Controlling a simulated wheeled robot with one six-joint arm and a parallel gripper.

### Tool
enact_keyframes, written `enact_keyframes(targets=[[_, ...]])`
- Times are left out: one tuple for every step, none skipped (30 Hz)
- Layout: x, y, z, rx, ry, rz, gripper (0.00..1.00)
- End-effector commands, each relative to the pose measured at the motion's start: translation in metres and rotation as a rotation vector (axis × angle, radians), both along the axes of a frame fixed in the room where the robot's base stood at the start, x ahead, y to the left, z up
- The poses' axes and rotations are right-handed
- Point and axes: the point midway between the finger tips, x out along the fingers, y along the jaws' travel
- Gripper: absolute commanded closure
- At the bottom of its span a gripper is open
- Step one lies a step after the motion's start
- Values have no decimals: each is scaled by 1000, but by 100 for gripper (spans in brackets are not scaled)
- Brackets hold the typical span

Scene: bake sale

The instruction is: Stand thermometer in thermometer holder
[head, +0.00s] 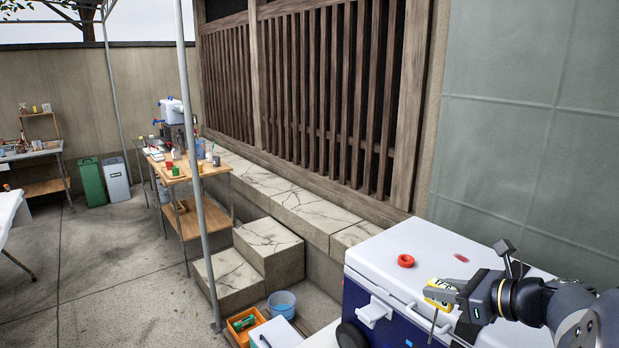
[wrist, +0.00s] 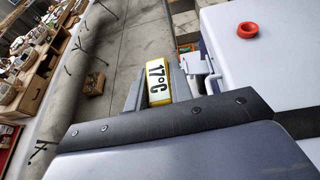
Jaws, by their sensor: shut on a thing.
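The thermometer is yellow with a white display reading 17°C; it is in my gripper (head: 447,291) in the head view, where its yellow head (head: 437,286) shows and a thin metal probe points down below it. In the wrist view the thermometer (wrist: 157,82) sits between the two grey fingers of my gripper (wrist: 158,92), which are shut on it. A red ring (head: 405,261), probably the thermometer holder, lies on the white cooler lid, left of and beyond my gripper. The ring also shows in the wrist view (wrist: 247,30), up and right of the thermometer, apart from it.
The blue and white cooler (head: 388,306) stands below my gripper, with a latch on its front. A small flat red mark (head: 461,258) is on its lid. A blue tub (head: 281,304) and an orange crate (head: 243,325) are left of it. A metal pole (head: 199,170) stands further left.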

Motion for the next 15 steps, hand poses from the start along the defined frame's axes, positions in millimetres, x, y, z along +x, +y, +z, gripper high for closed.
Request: enact_keyframes(targets=[[2, 7, -19, 9, 8, 16, 100], [4, 11, -29, 7, 9, 24, 100], [6, 17, -44, 9, 9, 36, 100], [7, 21, -55, 8, 10, 45, 100], [9, 25, -66, 8, 9, 55, 100], [11, 31, -82, 9, 11, 67, 100], [12, 35, -93, 8, 11, 76, 100], [14, 39, -104, 9, 10, 84, 100], [15, 44, -118, 8, 11, 96, 100], [17, 48, -128, 8, 10, 104, 100], [18, 52, -138, 7, 10, 113, 100], [20, 56, -151, 7, 10, 122, 100], [21, 60, -160, 6, 10, 131, 100], [22, 63, -170, 6, 9, 138, 100], [24, 67, -182, 7, 9, 148, 100]])
